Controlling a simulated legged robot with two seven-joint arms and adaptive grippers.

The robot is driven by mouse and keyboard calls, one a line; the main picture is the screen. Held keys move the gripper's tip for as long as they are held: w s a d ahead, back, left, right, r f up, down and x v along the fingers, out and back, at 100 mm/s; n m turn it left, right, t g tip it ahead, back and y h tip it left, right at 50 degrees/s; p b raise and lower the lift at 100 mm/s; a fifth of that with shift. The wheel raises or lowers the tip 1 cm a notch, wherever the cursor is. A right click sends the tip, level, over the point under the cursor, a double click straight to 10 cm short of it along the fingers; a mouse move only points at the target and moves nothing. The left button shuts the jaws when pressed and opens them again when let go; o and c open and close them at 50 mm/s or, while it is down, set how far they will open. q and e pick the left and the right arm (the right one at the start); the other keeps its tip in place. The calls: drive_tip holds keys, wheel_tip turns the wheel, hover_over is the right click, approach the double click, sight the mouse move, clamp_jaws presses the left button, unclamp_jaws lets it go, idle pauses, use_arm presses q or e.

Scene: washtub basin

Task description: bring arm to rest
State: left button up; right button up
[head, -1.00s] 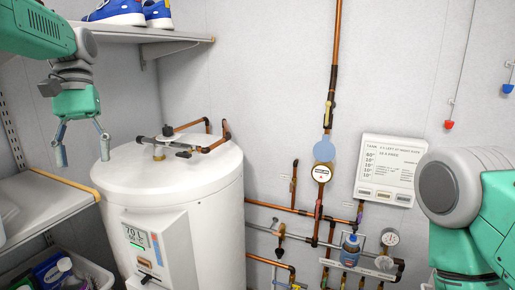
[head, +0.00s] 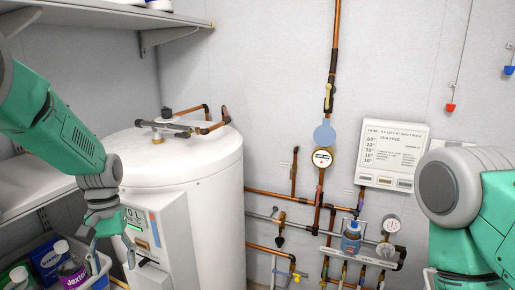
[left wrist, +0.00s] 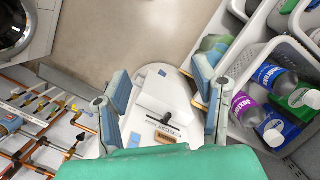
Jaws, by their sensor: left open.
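My left arm (head: 60,130) comes in from the left in the head view. Its open, empty gripper (head: 112,256) hangs low in front of the white water tank's control panel (head: 160,250), partly covering it in the picture. In the left wrist view the open fingers (left wrist: 162,85) stand wide apart, with the tank's panel box (left wrist: 165,105) showing between them. My right arm (head: 470,200) shows at the right edge of the head view; its gripper is out of view.
The tank (head: 205,185) stands left of copper pipes with a gauge (head: 322,158). A wall shelf (head: 100,18) is above. Bottles sit in a basket low at the left; the basket (left wrist: 255,65) also shows in the wrist view, with a round-doored machine (left wrist: 15,25) opposite.

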use_arm(q)
drive_tip(key=s+f+m+b, duration=0.15)
drive_tip(key=s+f, duration=0.25)
drive_tip(key=f, duration=0.4)
drive_tip(key=s+d+f+t+y+b, duration=0.1)
drive_tip(key=s+f+b, duration=0.1)
drive_tip(key=s+f, duration=0.45)
drive_tip(key=s+f+b, duration=0.2)
drive_tip(key=f, duration=0.8)
drive_tip(key=s+d+f+m+t+b, duration=0.1)
drive_tip(key=s+f+b, duration=0.2)
drive_tip(key=s, duration=0.6)
drive_tip(key=s+d+f+m+t+b, duration=0.1)
drive_tip(key=s+d+f+m+b, duration=0.1)
drive_tip(key=s+f, duration=0.5)
drive_tip(key=shift+s+f+b, duration=0.2)
drive_tip(key=shift+s+b, duration=0.6)
drive_tip(key=shift+s, duration=0.45)
use_arm(e)
wheel_tip(320, 180, down, 13)
use_arm(q)
drive_tip(key=shift+w, duration=0.1)
use_arm(e)
drive_tip(key=shift+f, duration=0.1)
